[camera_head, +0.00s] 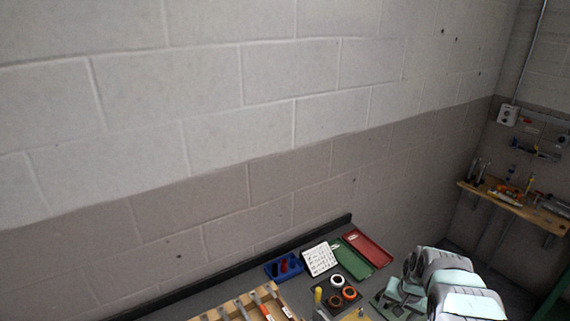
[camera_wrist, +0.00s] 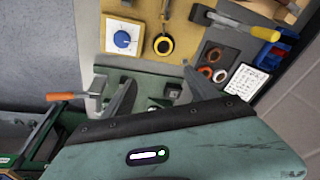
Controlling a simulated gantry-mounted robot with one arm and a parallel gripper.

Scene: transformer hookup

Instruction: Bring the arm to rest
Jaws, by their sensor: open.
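My gripper (camera_wrist: 160,92) shows in the wrist view with its two grey fingers spread apart and nothing held between them. Beyond the fingers lies a dark green surface with small dark and metal parts (camera_wrist: 155,102); what these parts are is too small to tell. In the head view my pale green and grey arm is at the lower right, over the bench. The gripper's fingertips are not clear in that view.
In the wrist view a yellow plate with a blue dial (camera_wrist: 123,39) and an orange-handled tool (camera_wrist: 66,96) lie nearby. In the head view a blue bin (camera_head: 284,267), a white card (camera_head: 319,259), tape rolls (camera_head: 337,281) and a red tray (camera_head: 367,249) stand near the wall.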

